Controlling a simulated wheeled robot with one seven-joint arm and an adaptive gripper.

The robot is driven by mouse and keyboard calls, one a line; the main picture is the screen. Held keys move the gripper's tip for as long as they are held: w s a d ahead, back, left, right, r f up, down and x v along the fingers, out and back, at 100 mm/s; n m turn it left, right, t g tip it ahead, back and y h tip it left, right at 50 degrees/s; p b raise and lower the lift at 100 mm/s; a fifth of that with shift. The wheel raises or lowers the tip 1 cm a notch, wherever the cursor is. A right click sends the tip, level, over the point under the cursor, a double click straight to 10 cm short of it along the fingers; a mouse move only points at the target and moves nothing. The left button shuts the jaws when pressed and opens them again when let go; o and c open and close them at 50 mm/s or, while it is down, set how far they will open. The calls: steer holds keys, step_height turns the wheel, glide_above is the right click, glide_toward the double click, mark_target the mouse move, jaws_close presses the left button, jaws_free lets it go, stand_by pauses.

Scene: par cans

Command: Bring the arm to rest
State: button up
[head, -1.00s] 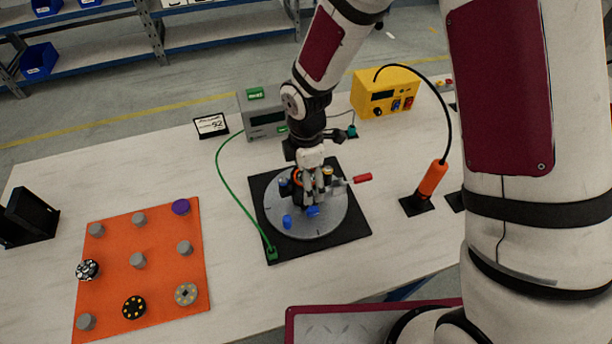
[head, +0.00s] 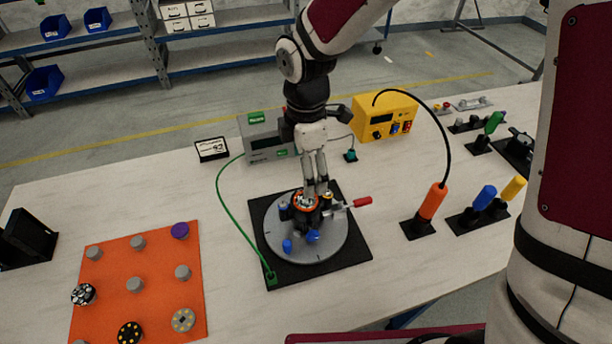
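My gripper (head: 316,186) points down above the round grey turntable (head: 322,243) in the middle of the table. Its two fingers look close together, but I cannot tell whether they are fully shut. The fingertips are just above or at an orange-ringed part (head: 306,200) standing on the turntable; contact cannot be made out. My arm reaches in from the top right and is bent at the elbow.
An orange mat (head: 155,290) with several pucks lies left. A green cable (head: 226,206) runs to the turntable's black base (head: 352,262). A yellow supply (head: 388,112), orange-handled tool (head: 432,202), and blue and yellow handles (head: 485,197) stand right.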

stand_by(0.5)
steer(key=s+d+r+m+t, duration=0.1)
steer(key=s+d+r+m, duration=0.2)
steer(key=d+r+m, duration=0.3)
steer(key=s+d+r+m+t, duration=0.2)
steer(key=s+d+r+m, duration=0.15)
steer(key=d+r, duration=0.35)
steer(key=s+d+r+m+t, duration=0.1)
steer(key=s+d+r+m, duration=0.1)
steer(key=s+m, duration=0.3)
steer(key=s+d+r+m+t, duration=0.1)
steer(key=s+d+r+m, duration=0.2)
steer(key=s+r+m, duration=0.2)
steer(key=shift+s+m, duration=0.6)
steer(key=shift+m, duration=0.25)
